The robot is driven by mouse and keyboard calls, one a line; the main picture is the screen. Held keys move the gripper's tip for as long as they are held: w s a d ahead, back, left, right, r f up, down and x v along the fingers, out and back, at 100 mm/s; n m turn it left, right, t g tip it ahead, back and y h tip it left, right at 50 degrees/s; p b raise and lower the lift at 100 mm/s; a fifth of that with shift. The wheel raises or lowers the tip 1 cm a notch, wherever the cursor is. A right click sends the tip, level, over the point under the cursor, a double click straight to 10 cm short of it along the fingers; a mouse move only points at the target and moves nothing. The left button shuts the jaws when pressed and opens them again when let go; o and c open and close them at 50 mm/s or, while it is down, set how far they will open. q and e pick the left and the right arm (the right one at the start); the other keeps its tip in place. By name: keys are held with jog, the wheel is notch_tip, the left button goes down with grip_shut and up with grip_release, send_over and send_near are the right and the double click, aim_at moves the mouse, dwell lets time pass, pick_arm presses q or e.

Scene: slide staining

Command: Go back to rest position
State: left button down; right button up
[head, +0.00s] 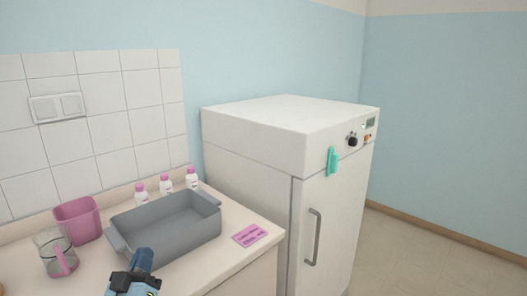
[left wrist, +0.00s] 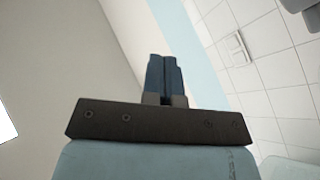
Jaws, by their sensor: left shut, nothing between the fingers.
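My left gripper (head: 142,261) shows at the bottom of the head view, in front of the near side of the grey tray. In the left wrist view its blue fingers (left wrist: 164,75) are together, with nothing between them. My right gripper is in neither view.
On the counter are a grey tray (head: 126,221), a pink container (head: 79,219), a clear jug with a pink handle (head: 52,252), three pink-capped bottles (head: 166,182) and a pink label (head: 258,235). A white cabinet (head: 250,165) with a handle stands to the right.

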pick_arm(q)
jog(key=s+d+f+m+g+h, duration=0.1)
jog(key=s+d+f+m+g, duration=0.2)
jog(key=s+f, duration=0.6)
jog(key=s+d+f+m+g+h, duration=0.1)
jog(key=s+d+f+g, duration=0.4)
jog(key=f, duration=0.6)
jog(key=s+d+f+m+g+h, duration=0.15)
jog(key=s+f+g, duration=0.25)
jog(key=s+f, duration=0.55)
notch_tip(320, 180, up, 12)
jog(key=s+p, duration=0.1)
jog(key=p, duration=1.4)
jog(key=shift+a+y, duration=0.2)
jog(key=shift+y, duration=0.15)
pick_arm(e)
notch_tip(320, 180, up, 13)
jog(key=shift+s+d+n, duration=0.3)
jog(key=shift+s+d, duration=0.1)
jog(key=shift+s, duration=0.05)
pick_arm(q)
jog(key=shift+m, duration=0.25)
